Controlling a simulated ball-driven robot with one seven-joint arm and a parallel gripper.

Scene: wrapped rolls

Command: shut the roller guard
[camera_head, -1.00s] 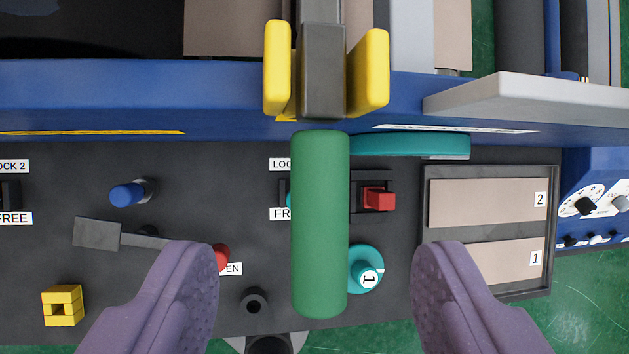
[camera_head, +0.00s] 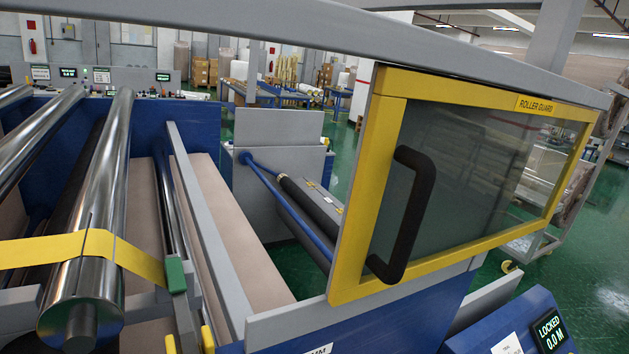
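The roller guard (camera_head: 470,180) is a yellow-framed panel with a dark see-through pane and a "ROLLER GUARD" label. It stands upright at the right side of the blue machine, below a grey beam. A black bar handle (camera_head: 408,215) sits on its left part. The steel rollers (camera_head: 95,200) to its left lie uncovered, so the guard appears open. My gripper is not in view now.
A yellow strap (camera_head: 90,245) with a green end piece (camera_head: 176,276) crosses the front roller. A blue console with a display (camera_head: 550,330) reading "LOCKED 0.0 M" is at lower right. Green floor (camera_head: 595,270) is free at the right.

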